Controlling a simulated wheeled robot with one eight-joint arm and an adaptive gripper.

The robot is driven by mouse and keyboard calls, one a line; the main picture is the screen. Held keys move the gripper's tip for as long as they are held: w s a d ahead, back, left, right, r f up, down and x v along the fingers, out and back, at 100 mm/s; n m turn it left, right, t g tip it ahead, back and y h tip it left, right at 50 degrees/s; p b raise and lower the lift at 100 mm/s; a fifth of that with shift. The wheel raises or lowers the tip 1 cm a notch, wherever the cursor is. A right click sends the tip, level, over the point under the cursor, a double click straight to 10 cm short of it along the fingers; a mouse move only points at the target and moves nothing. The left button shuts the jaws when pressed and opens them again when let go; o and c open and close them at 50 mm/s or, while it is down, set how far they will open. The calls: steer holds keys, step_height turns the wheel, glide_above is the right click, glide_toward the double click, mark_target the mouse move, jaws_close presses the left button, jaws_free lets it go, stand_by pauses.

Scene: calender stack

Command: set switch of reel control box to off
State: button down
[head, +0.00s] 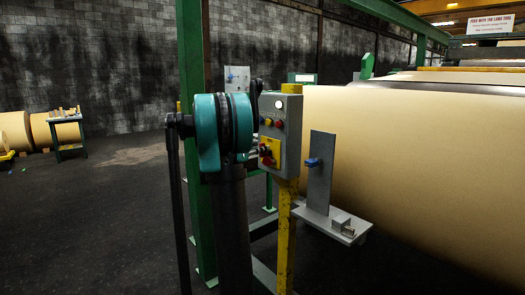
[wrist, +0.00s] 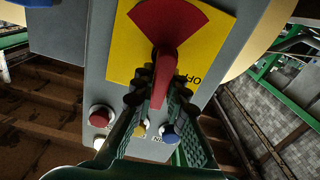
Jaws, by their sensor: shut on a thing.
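The reel control box (head: 291,135) is a grey box on a yellow post in the head view. Its switch (head: 268,151) is red on a yellow plate on the box's front. In the wrist view the box (wrist: 105,75) fills the middle, with the yellow plate (wrist: 205,48) and red switch handle (wrist: 166,62) close up. My gripper (wrist: 160,100) is shut on the handle, one finger on each side. The handle points down in the wrist view, and an "OFF" label shows to its right. In the head view my arm hides most of the gripper.
Push buttons (head: 278,124) sit above the switch on the box. A grey bracket with a blue knob (head: 313,162) stands right of the post. A large tan roll (head: 420,160) fills the right. A green upright (head: 190,90) stands left. The left floor is open.

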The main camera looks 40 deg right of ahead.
steer(key=shift+w+a+f+n, duration=0.1)
steer(key=shift+w+f+n, duration=0.3)
steer(key=shift+n, duration=2.35)
steer(key=shift+w+d+f+n, duration=0.1)
steer(key=shift+w+f+n, duration=0.25)
steer(key=shift+n, duration=2.35)
steer(key=shift+w+a+f+n, duration=0.1)
steer(key=shift+w+f+n, duration=0.3)
steer(key=shift+n, duration=2.35)
steer(key=shift+s+f, duration=0.1)
steer(key=c, duration=1.5)
jaws_free()
steer(key=a, duration=1.2)
steer(key=shift+s, duration=0.45)
